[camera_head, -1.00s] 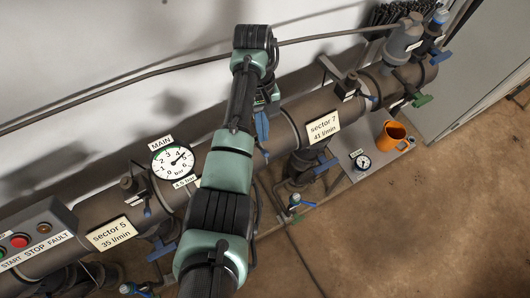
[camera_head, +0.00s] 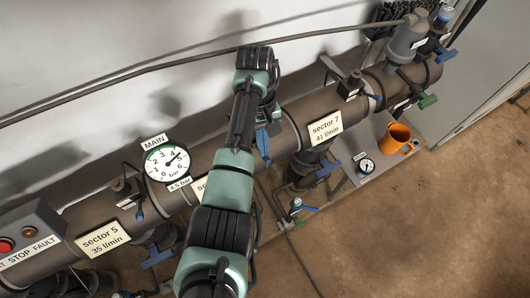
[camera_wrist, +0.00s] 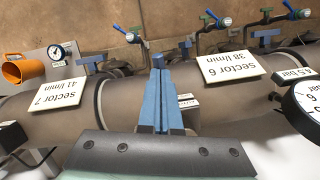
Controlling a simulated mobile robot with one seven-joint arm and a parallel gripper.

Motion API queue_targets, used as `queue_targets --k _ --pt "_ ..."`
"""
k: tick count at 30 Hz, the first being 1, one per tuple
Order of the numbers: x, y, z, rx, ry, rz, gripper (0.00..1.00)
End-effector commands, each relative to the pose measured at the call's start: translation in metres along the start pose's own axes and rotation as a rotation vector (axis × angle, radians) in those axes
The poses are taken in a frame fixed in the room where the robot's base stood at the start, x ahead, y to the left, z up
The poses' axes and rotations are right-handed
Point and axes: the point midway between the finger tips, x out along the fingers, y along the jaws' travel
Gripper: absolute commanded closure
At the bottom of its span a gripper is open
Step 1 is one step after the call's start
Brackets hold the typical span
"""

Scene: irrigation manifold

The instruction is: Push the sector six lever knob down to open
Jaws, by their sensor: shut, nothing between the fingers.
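My gripper (camera_head: 262,143) is shut and empty, its blue fingers pointing down at the big grey pipe. In the wrist view the fingers (camera_wrist: 158,100) hang over the pipe, left of the upside-down sector 6 label (camera_wrist: 232,66). A small dark fitting with a white tag (camera_wrist: 187,98) is right behind the fingers and partly hidden by them; its lever knob does not show clearly. A blue lever (camera_wrist: 265,33) stands beyond the sector 6 label. I cannot tell whether the fingers touch anything. In the head view my arm hides most of sector 6.
The MAIN gauge (camera_head: 167,163) and sector 5 label (camera_head: 103,238) lie left of my arm, the sector 7 label (camera_head: 325,127) right. An orange mug (camera_head: 396,137) stands on a shelf. The floor in front is open.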

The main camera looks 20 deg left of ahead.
Motion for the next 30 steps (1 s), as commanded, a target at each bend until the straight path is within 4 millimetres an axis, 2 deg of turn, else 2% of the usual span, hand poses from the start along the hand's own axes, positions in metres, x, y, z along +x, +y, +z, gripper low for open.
queue_targets --k 1,3,7,14,21,30 --pt "0.011 0.0 -0.002 0.0 -0.001 0.0 1.0" --pt "0.02 0.0 -0.004 -0.001 -0.002 0.0 1.0" --pt "0.027 0.0 -0.007 -0.001 0.0 0.001 1.0" --pt "0.024 0.0 -0.009 -0.001 0.002 0.001 1.0" --pt "0.012 0.0 -0.032 -0.001 0.002 0.0 1.0" --pt "0.007 0.0 -0.033 0.0 0.001 0.0 1.0"
